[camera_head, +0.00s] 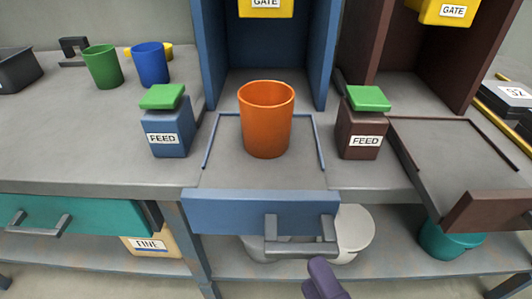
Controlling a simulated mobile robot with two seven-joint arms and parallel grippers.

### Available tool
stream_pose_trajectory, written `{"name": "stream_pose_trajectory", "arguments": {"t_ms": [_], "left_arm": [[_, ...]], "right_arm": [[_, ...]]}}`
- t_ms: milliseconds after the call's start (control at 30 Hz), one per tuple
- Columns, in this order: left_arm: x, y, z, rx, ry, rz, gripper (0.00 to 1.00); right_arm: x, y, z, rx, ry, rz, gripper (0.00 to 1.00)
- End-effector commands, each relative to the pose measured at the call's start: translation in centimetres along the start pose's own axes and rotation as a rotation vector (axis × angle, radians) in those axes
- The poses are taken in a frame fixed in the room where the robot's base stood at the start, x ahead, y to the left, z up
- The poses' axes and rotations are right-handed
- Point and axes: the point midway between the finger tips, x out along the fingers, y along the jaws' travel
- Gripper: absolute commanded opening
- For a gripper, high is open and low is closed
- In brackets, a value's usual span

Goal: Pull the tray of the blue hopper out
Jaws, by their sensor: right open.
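The blue hopper (212,55) stands at the back centre, its top cut off by the picture edge. Its flat grey tray (222,165) with blue side rims reaches forward over the bench to the bench's front edge. The tray has a blue front panel (215,213) with a grey bar handle (300,248). An orange cup (266,125) stands upright on the tray. My right gripper (322,275) shows as a purple finger at the bottom, just below the handle's right end. It is open, apart from the handle as far as I can tell; the rest is hidden. My left gripper is not in view.
Blue and brown FEED boxes (170,137) (361,140) with green tops flank the tray. A brown hopper's tray (455,150) extends at right. Green and blue cups (103,66) (150,64) stand at left. Below are a teal drawer (100,217) and a shelf with containers.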

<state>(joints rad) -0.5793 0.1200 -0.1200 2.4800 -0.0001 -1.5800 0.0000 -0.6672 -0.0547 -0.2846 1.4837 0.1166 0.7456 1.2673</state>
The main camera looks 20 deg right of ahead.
Motion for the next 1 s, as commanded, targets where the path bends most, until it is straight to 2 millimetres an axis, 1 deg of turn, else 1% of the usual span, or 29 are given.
{"name": "stream_pose_trajectory", "arguments": {"t_ms": [33,133,233,333,467,867,967,1000], "left_arm": [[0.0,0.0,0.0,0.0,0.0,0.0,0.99],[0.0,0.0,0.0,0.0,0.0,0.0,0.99],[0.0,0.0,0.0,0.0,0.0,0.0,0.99],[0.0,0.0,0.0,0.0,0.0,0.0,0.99],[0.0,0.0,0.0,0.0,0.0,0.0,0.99],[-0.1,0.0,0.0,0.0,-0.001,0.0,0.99],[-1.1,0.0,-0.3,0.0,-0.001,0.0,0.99],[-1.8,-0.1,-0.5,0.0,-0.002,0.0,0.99]], "right_arm": [[-1.2,0.1,0.0,0.0,-0.002,0.004,0.47],[-3.0,0.0,0.0,0.0,-0.002,0.004,0.47],[-4.3,0.0,0.0,0.0,-0.001,0.001,0.47],[-5.0,0.0,0.0,-0.001,-0.001,0.0,0.47],[-5.2,-0.1,0.0,-0.001,0.0,-0.002,0.47],[-5.1,-0.1,0.0,-0.002,-0.001,0.0,0.47],[-4.4,-0.9,0.0,-0.037,-0.015,0.024,0.47],[-3.9,-1.5,0.1,-0.069,-0.028,0.046,0.47]]}}
